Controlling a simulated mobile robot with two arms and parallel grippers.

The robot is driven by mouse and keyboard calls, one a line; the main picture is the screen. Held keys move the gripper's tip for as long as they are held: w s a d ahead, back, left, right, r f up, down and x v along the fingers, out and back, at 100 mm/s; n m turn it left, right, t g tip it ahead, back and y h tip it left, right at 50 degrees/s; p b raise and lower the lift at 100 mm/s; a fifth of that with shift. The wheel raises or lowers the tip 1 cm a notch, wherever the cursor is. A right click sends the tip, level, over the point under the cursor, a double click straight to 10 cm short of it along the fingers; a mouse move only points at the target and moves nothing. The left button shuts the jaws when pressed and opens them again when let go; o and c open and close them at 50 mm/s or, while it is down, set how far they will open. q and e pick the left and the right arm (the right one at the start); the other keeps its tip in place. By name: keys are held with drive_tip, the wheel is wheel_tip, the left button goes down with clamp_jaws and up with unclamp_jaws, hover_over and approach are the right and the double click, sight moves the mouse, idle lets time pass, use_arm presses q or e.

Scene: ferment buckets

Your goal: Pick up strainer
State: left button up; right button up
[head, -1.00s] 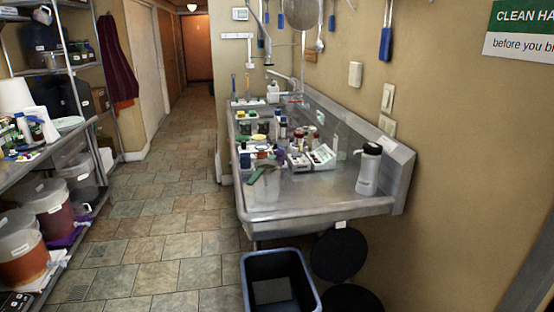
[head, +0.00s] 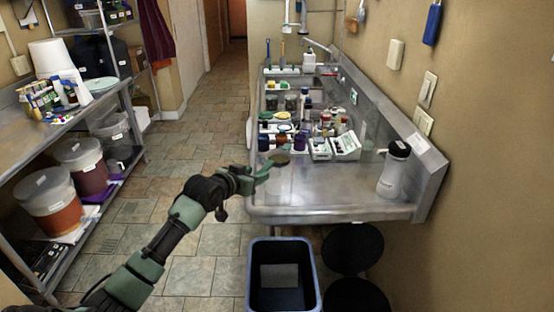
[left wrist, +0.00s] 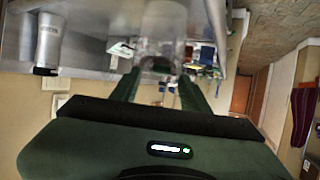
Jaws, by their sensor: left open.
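What looks like the strainer, a small dark round bowl (head: 279,159), lies at the near left edge of the metal sink counter. Its handle cannot be made out behind my gripper. My left gripper (head: 262,172) reaches in from the left, right at the strainer in the picture. It is open, and I cannot tell whether it touches it. In the left wrist view, the two green fingers (left wrist: 160,85) are apart, with a blurred greyish round shape (left wrist: 155,50) beyond them, perhaps the strainer. My right gripper is not in view.
Bottles, jars and white trays (head: 345,147) crowd the counter behind. A grey bottle (head: 394,170) stands at its right, with bare metal (head: 325,188) in front. A dark bin (head: 283,285) stands below. Shelves with buckets (head: 48,200) line the left.

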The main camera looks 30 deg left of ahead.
sight(263, 170)
use_arm(q)
drive_tip(key=shift+w, duration=0.3)
drive_tip(key=shift+w+p, duration=0.35)
drive_tip(key=shift+w, duration=0.05)
drive_tip(key=p+x, duration=0.1)
drive_tip(key=x, duration=0.2)
drive_tip(key=shift+w+f, duration=0.1)
drive_tip(key=shift+w, duration=0.15)
drive_tip(key=shift+w+f, duration=0.3)
drive_tip(key=shift+w, duration=0.1)
clamp_jaws()
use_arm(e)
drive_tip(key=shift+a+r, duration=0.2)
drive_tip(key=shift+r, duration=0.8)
